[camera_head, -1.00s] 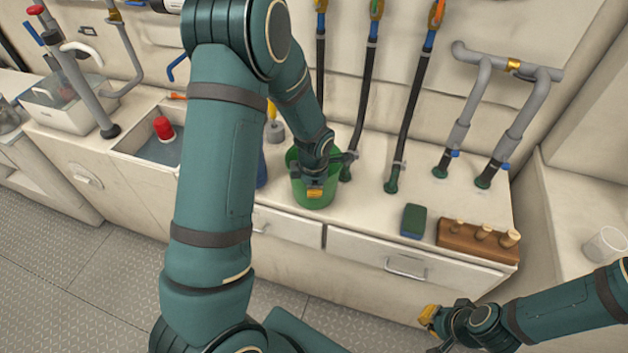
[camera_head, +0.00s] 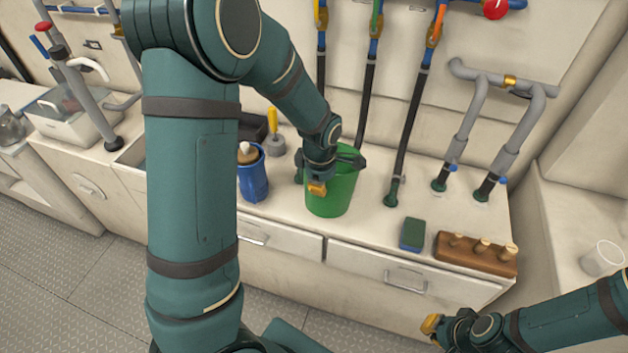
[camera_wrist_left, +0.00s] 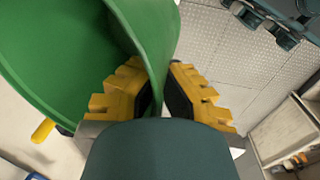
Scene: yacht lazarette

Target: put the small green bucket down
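The small green bucket (camera_head: 338,190) is upright at the counter's middle, at or just above the surface; I cannot tell if its base touches. My left gripper (camera_head: 318,188) is at its left side. In the left wrist view, the bucket's wall (camera_wrist_left: 153,45) runs between the yellow fingers of my left gripper (camera_wrist_left: 162,95), which are closed on it near the rim. My right gripper (camera_head: 433,334) is empty and appears open, low in front of the drawers.
A blue cup (camera_head: 253,182) stands left of the bucket. A green sponge (camera_head: 412,234) and a wooden rack with pegs (camera_head: 475,254) lie to the right. Hoses (camera_head: 410,125) rise behind. A white cup (camera_head: 602,258) is on the right ledge. Some counter between bucket and sponge is clear.

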